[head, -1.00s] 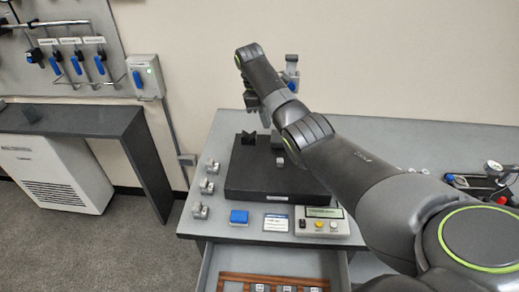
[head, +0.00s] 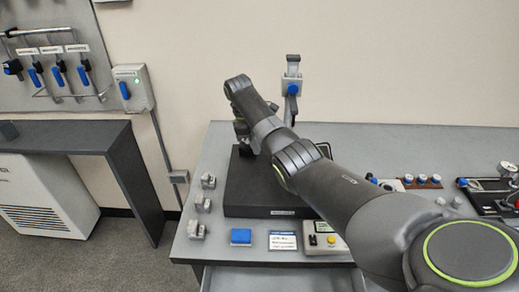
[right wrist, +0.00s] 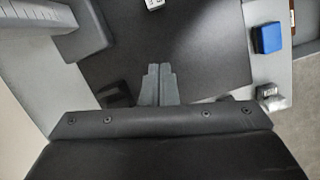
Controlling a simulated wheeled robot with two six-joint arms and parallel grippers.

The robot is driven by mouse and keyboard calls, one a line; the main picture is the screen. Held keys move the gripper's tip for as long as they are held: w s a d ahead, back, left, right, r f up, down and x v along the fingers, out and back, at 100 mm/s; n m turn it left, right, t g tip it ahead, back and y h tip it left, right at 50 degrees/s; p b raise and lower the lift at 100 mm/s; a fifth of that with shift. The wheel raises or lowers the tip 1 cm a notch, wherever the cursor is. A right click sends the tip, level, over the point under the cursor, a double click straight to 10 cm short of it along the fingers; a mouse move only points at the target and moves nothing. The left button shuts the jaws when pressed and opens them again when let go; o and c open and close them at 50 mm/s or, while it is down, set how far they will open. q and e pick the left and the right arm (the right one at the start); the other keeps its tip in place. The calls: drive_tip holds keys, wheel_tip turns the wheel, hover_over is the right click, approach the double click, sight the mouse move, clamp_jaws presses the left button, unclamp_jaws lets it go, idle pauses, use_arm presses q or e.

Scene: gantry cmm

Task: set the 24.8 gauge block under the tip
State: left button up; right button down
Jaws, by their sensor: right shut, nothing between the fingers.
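My right gripper (right wrist: 158,70) is shut and empty, with its two grey fingers together above the black plate (right wrist: 195,50). In the head view its wrist hangs over the back left of the same plate (head: 270,198), and the fingers are hidden. A small pale metal block (right wrist: 154,4) sits on the plate at the top edge of the right wrist view, apart from the fingers. I cannot read its marking or tell whether it is the 24.8 gauge block. The gantry column (head: 292,75) with a blue part rises behind my arm; its tip is hidden. My left gripper is not in view.
Several metal fixtures (head: 202,205) stand along the bench's left side. A blue block (head: 241,237), a label card (head: 283,240) and a button box (head: 324,242) lie in front of the plate. A dark piece (right wrist: 115,95) is close left of my fingers. More tools lie at the right.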

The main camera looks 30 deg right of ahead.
sight(273, 175)
drive_tip(key=p+x, duration=0.1)
drive_tip(key=x, duration=0.6)
drive_tip(key=shift+s+f, duration=0.1)
drive_tip(key=shift+f, duration=0.25)
drive_tip(key=s+d+p, duration=0.2)
drive_tip(key=shift+r+p, duration=0.15)
drive_tip(key=shift+p, duration=0.15)
drive_tip(key=shift+s+d, duration=0.4)
drive_tip(key=shift+s, duration=0.05)
drive_tip(key=shift+f, duration=0.2)
